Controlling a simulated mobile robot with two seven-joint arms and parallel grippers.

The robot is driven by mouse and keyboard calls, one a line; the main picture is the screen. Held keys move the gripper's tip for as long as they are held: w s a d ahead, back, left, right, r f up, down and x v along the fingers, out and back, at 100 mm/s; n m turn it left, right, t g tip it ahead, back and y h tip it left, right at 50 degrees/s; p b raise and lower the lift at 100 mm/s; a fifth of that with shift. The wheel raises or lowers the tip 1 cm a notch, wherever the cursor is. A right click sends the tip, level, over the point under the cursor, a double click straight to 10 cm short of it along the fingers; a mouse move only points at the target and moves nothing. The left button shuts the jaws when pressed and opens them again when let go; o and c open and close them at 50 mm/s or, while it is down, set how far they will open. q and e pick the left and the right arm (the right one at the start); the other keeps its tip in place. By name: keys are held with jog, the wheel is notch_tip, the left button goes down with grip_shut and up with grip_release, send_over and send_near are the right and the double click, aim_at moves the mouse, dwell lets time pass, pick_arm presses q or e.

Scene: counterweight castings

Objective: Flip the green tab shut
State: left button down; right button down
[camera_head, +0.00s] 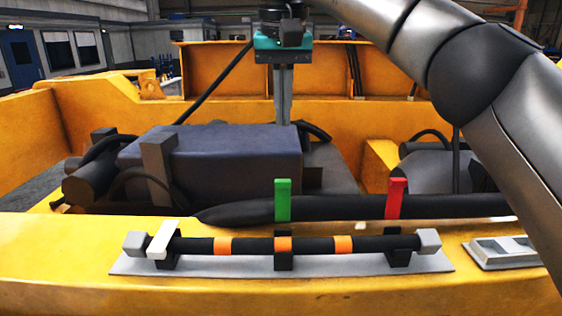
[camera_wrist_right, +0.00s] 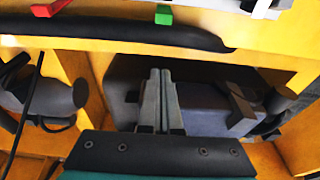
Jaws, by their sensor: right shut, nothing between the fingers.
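The green tab (camera_head: 283,200) stands upright behind the orange-banded black bar (camera_head: 310,244), at the middle clip. In the right wrist view the green tab (camera_wrist_right: 164,15) shows at the top edge. The red tab (camera_head: 395,198) also stands upright over the right clip. The white tab (camera_head: 162,240) lies across the bar at the left clip. My left gripper is not in view.
The bar sits in clips on a grey plate (camera_head: 220,265) on the yellow front ledge (camera_head: 70,250). A thick black hose (camera_head: 340,208) runs just behind it. A large dark box (camera_head: 225,150) sits in the yellow frame. A grey tray (camera_head: 500,252) lies at right.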

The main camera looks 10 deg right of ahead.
send_over(283, 202)
jog(key=w, duration=0.2)
notch_tip(283, 202, down, 9)
jog(key=shift+d, duration=0.2)
dwell(0.4)
jog(key=shift+f, duration=0.1)
dwell(0.3)
